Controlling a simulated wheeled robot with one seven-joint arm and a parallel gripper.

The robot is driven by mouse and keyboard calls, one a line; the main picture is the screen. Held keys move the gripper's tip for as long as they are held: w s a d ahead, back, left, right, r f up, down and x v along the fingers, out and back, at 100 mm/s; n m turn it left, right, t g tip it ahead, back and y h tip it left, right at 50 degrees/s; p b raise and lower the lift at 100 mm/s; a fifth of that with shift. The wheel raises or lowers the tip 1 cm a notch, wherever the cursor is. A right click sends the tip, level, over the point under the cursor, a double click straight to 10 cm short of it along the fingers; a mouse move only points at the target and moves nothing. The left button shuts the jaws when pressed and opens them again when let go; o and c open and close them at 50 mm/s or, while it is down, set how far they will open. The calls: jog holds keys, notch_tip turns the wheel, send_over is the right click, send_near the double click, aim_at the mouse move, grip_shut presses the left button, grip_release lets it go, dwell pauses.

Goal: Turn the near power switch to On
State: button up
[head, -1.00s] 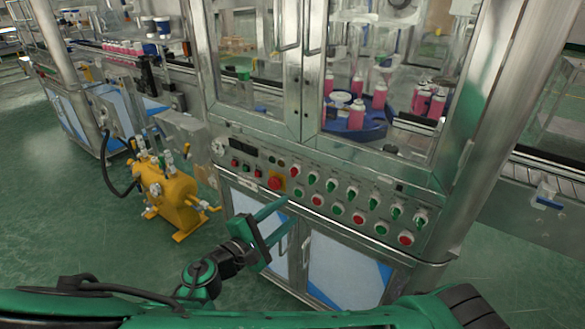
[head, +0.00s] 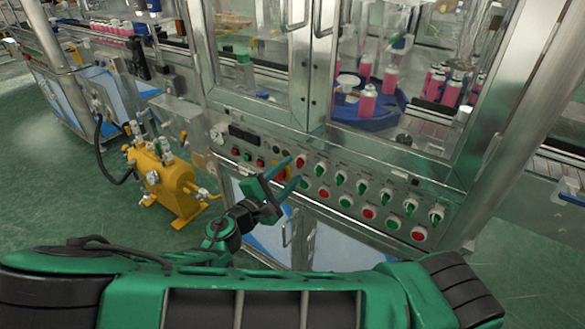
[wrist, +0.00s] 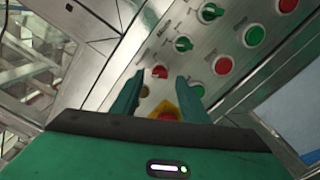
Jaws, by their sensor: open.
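The control panel (head: 345,190) on the machine front carries an upper row of selector switches with a red knob (head: 301,161) at its left end and green knobs (head: 320,170) to the right. Labels are too small to read, so I cannot tell which one is the power switch. My gripper (head: 294,171) is open and empty in front of the panel's left part, fingers pointing at it. In the wrist view, the red knob (wrist: 160,72) shows between the fingertips (wrist: 160,76). Whether they touch it I cannot tell.
A red button on a yellow plate (wrist: 168,112) sits close to the fingers. Red and green buttons (head: 369,213) line the lower row. Metal door handles (head: 285,232) are below the panel. A yellow tank (head: 165,185) stands on the floor at left.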

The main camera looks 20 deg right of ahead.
aim_at(297, 166)
jog(key=shift+x, duration=1.5)
grip_shut()
jog(key=shift+m, duration=0.3)
jog(key=m, duration=0.5)
jog(key=shift+s+f+m, duration=0.1)
jog(key=shift+m, duration=0.2)
jog(key=m, duration=0.5)
jog(key=shift+f+m, duration=0.1)
jog(key=shift+m, duration=0.2)
